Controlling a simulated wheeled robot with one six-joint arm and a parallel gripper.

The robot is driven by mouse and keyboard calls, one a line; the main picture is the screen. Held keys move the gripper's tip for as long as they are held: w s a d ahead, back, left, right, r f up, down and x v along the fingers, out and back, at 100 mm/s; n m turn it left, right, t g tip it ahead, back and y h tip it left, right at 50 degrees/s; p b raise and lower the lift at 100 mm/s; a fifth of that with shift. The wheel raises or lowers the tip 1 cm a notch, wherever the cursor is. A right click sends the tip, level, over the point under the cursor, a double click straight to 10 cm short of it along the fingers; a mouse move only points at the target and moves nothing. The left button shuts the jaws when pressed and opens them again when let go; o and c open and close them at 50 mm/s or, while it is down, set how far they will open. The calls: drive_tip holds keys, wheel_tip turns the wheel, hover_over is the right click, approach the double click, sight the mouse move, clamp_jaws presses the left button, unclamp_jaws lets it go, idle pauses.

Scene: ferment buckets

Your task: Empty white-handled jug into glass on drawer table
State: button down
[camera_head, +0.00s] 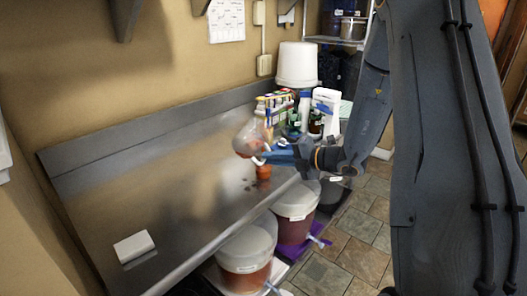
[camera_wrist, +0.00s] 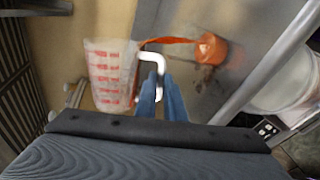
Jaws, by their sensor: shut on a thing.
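The clear jug (camera_head: 249,138) has a white handle and red markings, and is tilted above the metal table (camera_head: 190,172). The white handle (camera_wrist: 153,58) sits between the blue fingertips of my gripper (camera_wrist: 160,92), which is shut on it. In the wrist view, an orange-red stream runs from the jug (camera_wrist: 108,75) to the small glass (camera_wrist: 211,49). The glass looks orange and stands on the table below the jug, near the front edge. My gripper (camera_head: 276,156) also shows in the head view. How much liquid is left in the jug is unclear.
Dark spots (camera_wrist: 204,78) mark the table beside the glass. Bottles and boxes (camera_head: 318,112) crowd the table's far end, with a white bucket (camera_head: 296,65) behind. Lidded buckets (camera_head: 246,248) stand below the front edge. A white block (camera_head: 133,246) lies at the near left; the table between is clear.

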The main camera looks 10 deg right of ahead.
drive_tip(key=shift+s+a+r+m+g+p, duration=0.1)
drive_tip(key=shift+r+m+g+p, duration=0.35)
drive_tip(key=shift+p, duration=0.85)
drive_tip(key=shift+s+a+f+m+y+p, duration=0.1)
drive_tip(key=shift+s+f+m+y+p, duration=0.05)
drive_tip(key=shift+f+m+y+p, duration=0.45)
drive_tip(key=shift+r, duration=0.1)
drive_tip(key=n+t+h+b, duration=0.1)
drive_tip(key=n+b, duration=0.1)
drive_tip(key=b, duration=0.2)
drive_tip(key=shift+w+b, duration=0.2)
drive_tip(key=shift+b, duration=0.15)
drive_tip(key=shift+f+n+b, duration=0.2)
drive_tip(key=shift+n+b, duration=0.05)
drive_tip(key=shift+b, duration=0.1)
